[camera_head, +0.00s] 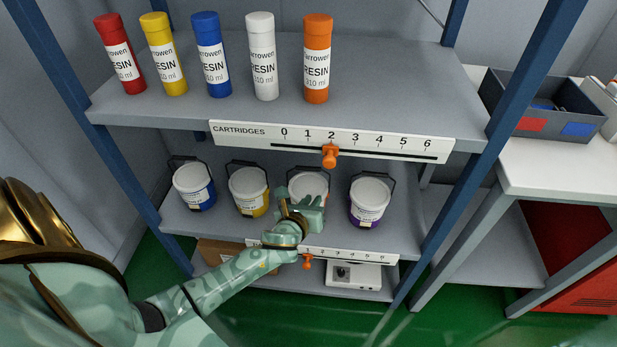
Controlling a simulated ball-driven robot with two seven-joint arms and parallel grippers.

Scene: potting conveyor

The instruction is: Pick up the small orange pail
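The small orange pail (308,182) stands on the middle shelf, third from the left in a row of pails. It has a white lid, and a little orange shows at its side. My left gripper (302,204) is in front of it and hides most of its lower part. I cannot tell whether the fingers touch the pail, or whether they are open or shut. My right gripper is not in view.
Pails with blue (195,186), yellow (249,191) and purple (369,200) labels stand in the same row. Several resin cartridges (263,60) stand on the upper shelf (400,85), above a scale strip (390,146). A blue post (470,190) bounds the right side.

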